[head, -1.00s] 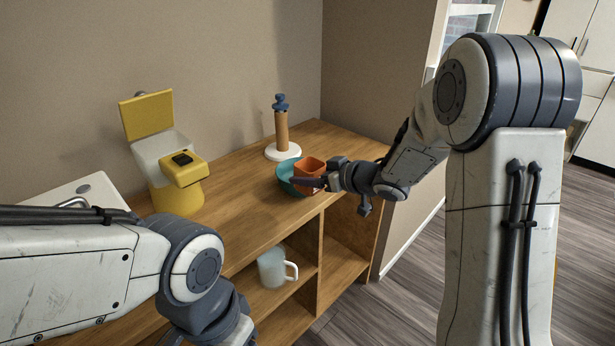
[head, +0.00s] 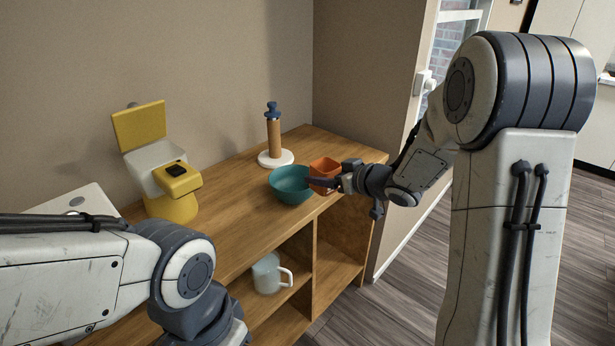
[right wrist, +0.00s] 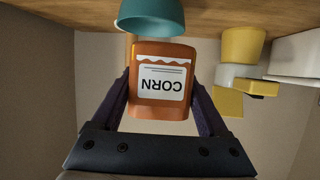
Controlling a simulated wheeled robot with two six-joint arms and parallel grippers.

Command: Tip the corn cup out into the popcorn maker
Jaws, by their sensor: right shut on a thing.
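The orange corn cup (head: 325,168) is in my right gripper (head: 322,182), which is shut on it, at the right of the teal bowl. In the right wrist view the cup (right wrist: 161,110) sits between both fingers, its CORN label facing the camera and reading upside down. The yellow popcorn maker (head: 172,206) stands at the left on the cabinet top, its yellow lid (head: 140,126) raised over a pale translucent chamber (head: 150,160). It also shows at the right of the right wrist view (right wrist: 242,45). My left arm comes in at lower left; its gripper is out of view.
A teal bowl (head: 291,186) stands between the cup and the popcorn maker. A paper-towel holder (head: 275,158) is behind it. A pale mug (head: 267,274) sits on the shelf below. A white appliance (head: 85,203) is at far left. The middle of the wooden top (head: 232,195) is clear.

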